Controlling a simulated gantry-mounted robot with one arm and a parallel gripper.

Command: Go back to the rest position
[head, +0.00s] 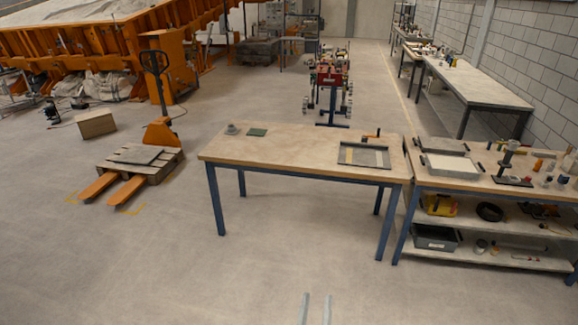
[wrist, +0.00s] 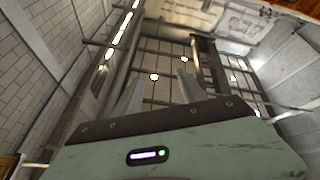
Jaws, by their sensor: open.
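My gripper (head: 316,310) shows at the bottom middle of the head view as two thin pale fingers, apart and empty, in front of the wooden table (head: 270,153). In the wrist view my gripper (wrist: 158,92) also shows its two fingers spread, with nothing between them. Behind them that view shows the hall's ceiling, lamps and walls. On the table, a small grey round object (head: 232,129) and a dark green block (head: 257,132) are at the left. A grey-framed tray (head: 378,158) lies at the right, with an orange-handled tool (head: 371,135) behind it.
A shelved bench (head: 450,183) with a grey bin (head: 437,238) and several tools stands at the right, close to the table. A pallet jack (head: 160,130) holding a wooden pallet (head: 125,171) stands at the left. The floor (head: 150,260) in front of the table is clear.

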